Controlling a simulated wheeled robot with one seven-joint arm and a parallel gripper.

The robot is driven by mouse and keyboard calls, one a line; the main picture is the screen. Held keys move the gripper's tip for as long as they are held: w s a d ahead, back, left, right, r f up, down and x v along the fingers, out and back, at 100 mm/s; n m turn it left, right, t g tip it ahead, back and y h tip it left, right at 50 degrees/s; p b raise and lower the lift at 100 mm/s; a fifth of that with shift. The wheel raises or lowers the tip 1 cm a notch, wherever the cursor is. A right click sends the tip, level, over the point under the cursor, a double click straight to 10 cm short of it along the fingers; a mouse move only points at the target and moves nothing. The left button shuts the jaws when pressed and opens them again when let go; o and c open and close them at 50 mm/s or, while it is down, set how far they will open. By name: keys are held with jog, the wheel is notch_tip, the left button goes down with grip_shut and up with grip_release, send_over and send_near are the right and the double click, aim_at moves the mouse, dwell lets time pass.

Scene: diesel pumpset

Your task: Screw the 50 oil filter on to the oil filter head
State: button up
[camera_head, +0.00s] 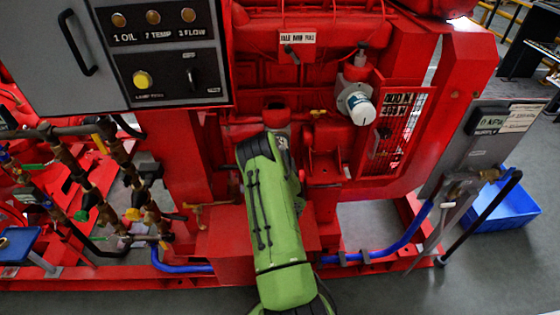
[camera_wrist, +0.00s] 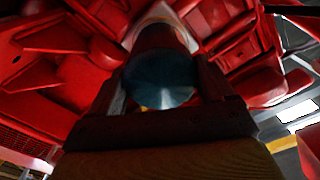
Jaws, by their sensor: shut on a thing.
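In the wrist view my gripper (camera_wrist: 160,92) is shut on a cylinder, taken to be the oil filter (camera_wrist: 160,78). Its flat, dark blue-grey round end faces the camera, and its darker reddish side runs away between the two fingers. A pale, angular piece (camera_wrist: 188,18) shows around its far end. I cannot tell whether that is the oil filter head, or whether the two touch. In the head view my green arm reaches up to the red engine (camera_head: 300,75) and hides most of the gripper and the held filter. The number 50 cannot be read.
A white canister (camera_head: 360,106) hangs on the engine right of my arm. A grey control panel (camera_head: 160,50) overhangs at upper left. Pipes and valves (camera_head: 120,185) stand at left. A gauge box (camera_head: 490,122) and blue bin (camera_head: 510,205) are at right. Red frame beams surround the arm.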

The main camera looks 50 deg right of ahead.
jog(key=m+p, duration=0.1)
jog(key=m, duration=0.4)
jog(key=shift+r, duration=0.15)
jog(key=m, duration=0.4)
jog(key=shift+p, duration=0.35)
jog(key=m+p, duration=0.1)
jog(key=m, duration=0.2)
jog(key=m+p, duration=0.1)
jog(key=m, duration=0.2)
jog(key=shift+r+m+p, duration=0.2)
jog(key=shift+m+p, duration=0.1)
jog(key=shift+p, duration=0.05)
jog(key=shift+m+p, duration=0.35)
jog(key=shift+m, duration=0.45)
jog(key=shift+w+f+m, duration=0.1)
jog(key=shift+f+m, duration=0.1)
jog(key=shift+m, duration=0.2)
